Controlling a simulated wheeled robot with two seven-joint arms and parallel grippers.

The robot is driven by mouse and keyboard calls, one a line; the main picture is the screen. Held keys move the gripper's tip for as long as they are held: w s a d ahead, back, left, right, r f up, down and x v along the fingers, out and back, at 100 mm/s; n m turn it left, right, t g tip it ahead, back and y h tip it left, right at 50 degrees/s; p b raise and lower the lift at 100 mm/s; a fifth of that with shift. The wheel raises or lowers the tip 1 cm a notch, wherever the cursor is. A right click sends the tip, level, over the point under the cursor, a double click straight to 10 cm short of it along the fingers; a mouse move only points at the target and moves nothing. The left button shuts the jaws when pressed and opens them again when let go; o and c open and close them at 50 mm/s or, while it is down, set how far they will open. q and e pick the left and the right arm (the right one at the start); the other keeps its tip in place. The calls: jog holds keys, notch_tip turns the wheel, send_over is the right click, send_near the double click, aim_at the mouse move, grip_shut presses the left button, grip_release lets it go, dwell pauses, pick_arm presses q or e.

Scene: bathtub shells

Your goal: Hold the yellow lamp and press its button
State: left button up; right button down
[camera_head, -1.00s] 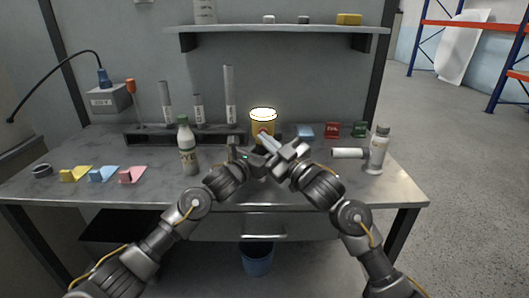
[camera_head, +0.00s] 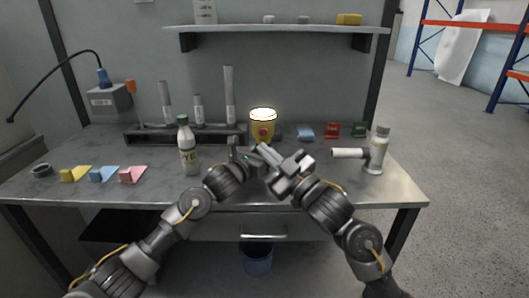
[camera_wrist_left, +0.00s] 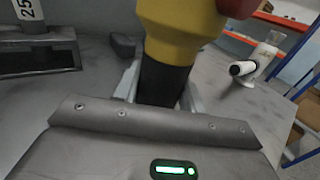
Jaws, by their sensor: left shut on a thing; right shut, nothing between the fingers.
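The yellow lamp (camera_head: 263,127) stands upright near the middle of the bench, its white top lit. A red button (camera_head: 262,132) shows on its front. My left gripper (camera_head: 248,152) is shut on the lamp's dark lower part, which sits between its fingers in the left wrist view (camera_wrist_left: 163,82). There the yellow body (camera_wrist_left: 178,35) and part of the red button (camera_wrist_left: 236,7) show above the fingers. My right gripper (camera_head: 262,150) is shut and empty, in front of and below the lamp, apart from the button. Its fingers partly hide the lamp's base.
A bottle with a green cap (camera_head: 187,150) stands left of the left gripper. A white and grey device (camera_head: 376,152) stands at the right. Red (camera_head: 332,130) and green (camera_head: 359,130) boxes and a blue item (camera_head: 305,133) lie behind. A shelf (camera_head: 280,28) hangs above.

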pick_arm(q)
jog(key=o, duration=1.2)
